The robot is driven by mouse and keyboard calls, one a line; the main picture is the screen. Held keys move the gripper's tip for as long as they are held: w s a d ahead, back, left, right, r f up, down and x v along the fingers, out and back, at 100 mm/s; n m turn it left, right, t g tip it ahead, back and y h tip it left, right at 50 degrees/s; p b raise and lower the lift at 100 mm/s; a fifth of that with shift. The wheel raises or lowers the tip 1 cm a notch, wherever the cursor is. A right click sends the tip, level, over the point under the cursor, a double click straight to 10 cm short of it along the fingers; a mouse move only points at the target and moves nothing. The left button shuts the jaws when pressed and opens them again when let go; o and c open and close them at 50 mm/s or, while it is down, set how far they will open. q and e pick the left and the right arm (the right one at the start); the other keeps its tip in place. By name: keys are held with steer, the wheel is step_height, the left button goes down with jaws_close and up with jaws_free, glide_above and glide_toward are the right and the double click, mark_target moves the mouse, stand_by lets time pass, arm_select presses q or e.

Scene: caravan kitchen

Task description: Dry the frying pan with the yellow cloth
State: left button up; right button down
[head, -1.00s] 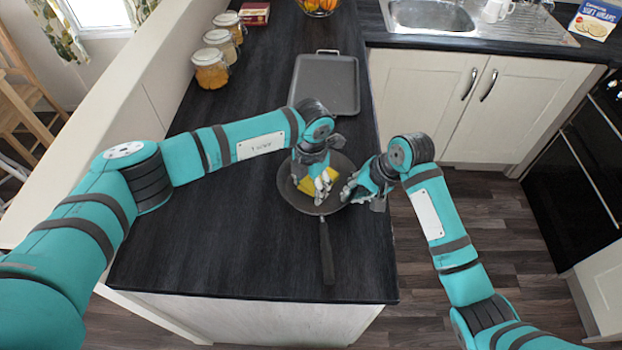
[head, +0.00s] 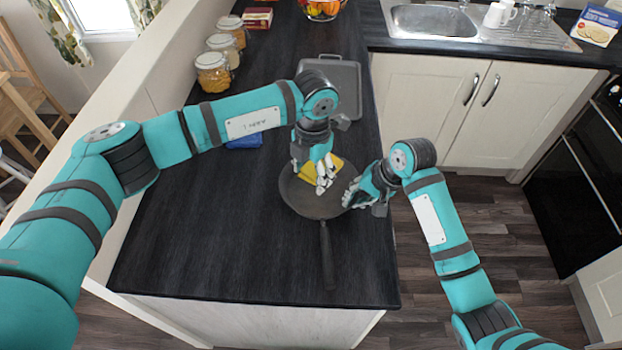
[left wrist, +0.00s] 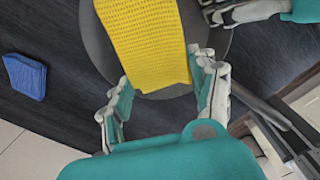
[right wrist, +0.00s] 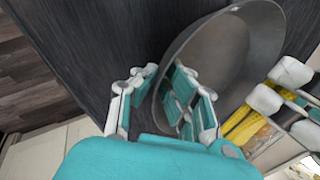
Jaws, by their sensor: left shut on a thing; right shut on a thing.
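The dark frying pan (head: 304,203) sits on the black counter, its handle (head: 327,258) pointing toward the near edge. The yellow cloth (head: 327,172) lies in the pan; the left wrist view shows it as a ribbed strip (left wrist: 145,42) over the pan's inside. My left gripper (head: 322,176) is over the pan, shut on the yellow cloth. My right gripper (head: 357,192) is at the pan's right rim, shut on it. In the right wrist view, its fingers (right wrist: 172,100) straddle the pan's wall (right wrist: 185,55).
A blue cloth (head: 244,141) lies on the counter behind my left forearm. A grey tray (head: 345,85) lies beyond the pan, and several glass jars (head: 213,72) line the left edge. The counter (head: 220,235) left of the pan is clear; its right edge is close to the pan.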

arm_select(q)
steer(key=shift+r, duration=0.5)
steer(key=shift+r, duration=0.1)
steer(key=shift+r, duration=2.95)
arm_select(e)
steer(key=c, duration=1.4)
jaws_free()
steer(key=v, duration=1.2)
arm_select(q)
steer(key=shift+f, duration=0.1)
arm_select(e)
steer(key=shift+d, duration=0.1)
